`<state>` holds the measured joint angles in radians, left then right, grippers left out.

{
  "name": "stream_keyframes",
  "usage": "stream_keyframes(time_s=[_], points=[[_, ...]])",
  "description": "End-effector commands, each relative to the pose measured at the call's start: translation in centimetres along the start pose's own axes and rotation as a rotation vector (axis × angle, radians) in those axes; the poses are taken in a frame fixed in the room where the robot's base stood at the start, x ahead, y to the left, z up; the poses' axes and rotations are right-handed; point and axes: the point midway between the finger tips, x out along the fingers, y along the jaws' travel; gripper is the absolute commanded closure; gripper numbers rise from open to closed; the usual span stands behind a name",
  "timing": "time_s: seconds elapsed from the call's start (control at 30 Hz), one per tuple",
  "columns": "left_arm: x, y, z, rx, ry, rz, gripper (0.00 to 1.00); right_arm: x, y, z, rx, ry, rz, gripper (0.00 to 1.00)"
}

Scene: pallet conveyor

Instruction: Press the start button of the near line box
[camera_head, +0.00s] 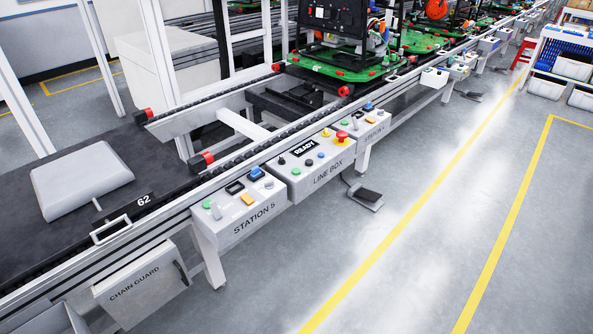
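The near line box (312,178) is a light grey box with "LINE BOX" on its front, mounted on the conveyor's near side in the middle of the view. Its sloped top carries a small dark display (305,148) reading "READY". A green button (295,171) is at its lower left, and a black knob (282,160) is above that. Dark and blue-grey buttons sit to the right of the green one. A red mushroom button (341,137) on a yellow base is at the right end. No start label is legible. Neither of my grippers shows.
A "STATION 5" box (240,205) adjoins on the left, and another station box (369,128) on the right. A foot pedal (368,196) lies on the floor below. A chain guard panel (140,290) hangs at lower left. The grey floor at right is open.

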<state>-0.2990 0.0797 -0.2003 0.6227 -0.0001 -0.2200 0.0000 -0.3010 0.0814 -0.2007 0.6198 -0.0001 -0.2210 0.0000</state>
Motion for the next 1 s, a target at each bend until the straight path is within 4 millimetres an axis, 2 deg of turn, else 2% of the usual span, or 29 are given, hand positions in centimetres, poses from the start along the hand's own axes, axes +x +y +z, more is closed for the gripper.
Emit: stream_keyframes(time_s=[0.23,0.7,1.0], points=[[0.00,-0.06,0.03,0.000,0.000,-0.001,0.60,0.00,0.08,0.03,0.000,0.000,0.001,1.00],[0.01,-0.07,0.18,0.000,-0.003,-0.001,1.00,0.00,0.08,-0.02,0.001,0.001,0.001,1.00],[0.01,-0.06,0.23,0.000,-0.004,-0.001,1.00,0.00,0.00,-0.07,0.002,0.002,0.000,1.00]])
